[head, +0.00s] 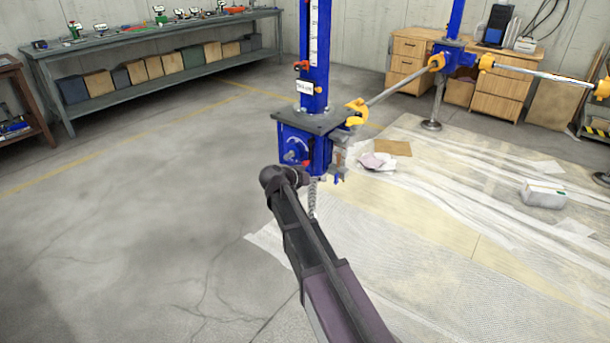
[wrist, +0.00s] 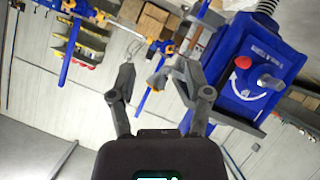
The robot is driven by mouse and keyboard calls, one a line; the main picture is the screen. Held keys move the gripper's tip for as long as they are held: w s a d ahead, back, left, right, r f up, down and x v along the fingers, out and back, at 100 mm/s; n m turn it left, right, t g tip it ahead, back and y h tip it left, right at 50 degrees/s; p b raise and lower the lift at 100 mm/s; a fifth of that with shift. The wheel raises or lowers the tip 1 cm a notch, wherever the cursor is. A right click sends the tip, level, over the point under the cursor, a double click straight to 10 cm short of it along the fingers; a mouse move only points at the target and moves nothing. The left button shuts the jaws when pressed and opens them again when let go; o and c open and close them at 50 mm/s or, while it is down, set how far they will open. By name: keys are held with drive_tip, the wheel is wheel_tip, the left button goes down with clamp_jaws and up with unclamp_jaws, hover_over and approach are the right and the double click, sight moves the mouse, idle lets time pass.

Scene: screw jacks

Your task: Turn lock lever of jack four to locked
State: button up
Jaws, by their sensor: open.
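The near jack stands ahead, with a blue column (head: 316,45), a dark plate and a blue gearbox (head: 318,150) below it. A white label (head: 305,87) on the column is too small to read. In the wrist view the blue gearbox (wrist: 235,105) fills the right side, tilted in the picture. It bears a red knob (wrist: 243,62), a threaded shaft (wrist: 271,82) and a white curved marking. I cannot tell the lever's setting. My gripper (wrist: 156,72) is open and empty, left of the gearbox; the head view mostly hides it behind my arm.
A rod with yellow couplings (head: 357,110) runs from the near jack to another blue jack (head: 455,55) at the back right. Plastic sheeting (head: 430,230) covers the floor at right. A workbench (head: 150,45) stands at the back left. The left floor is clear.

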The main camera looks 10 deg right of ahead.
sight(303, 164)
drive_tip(key=w+a+f+t+h+b, duration=0.2)
drive_tip(key=w+a+f+t+b, duration=0.3)
drive_tip(key=w+a+b, duration=0.5)
drive_tip(key=w+f+b, duration=0.1)
drive_tip(key=f+b, duration=0.1)
drive_tip(key=b, duration=0.2)
drive_tip(key=shift+w+t, duration=0.3)
drive_tip(key=shift+t, duration=0.1)
drive_tip(key=x, duration=1.3)
drive_tip(key=shift+w+d+r, duration=0.2)
drive_tip(key=shift+d+r, duration=0.05)
drive_tip(key=shift+d, duration=0.05)
clamp_jaws()
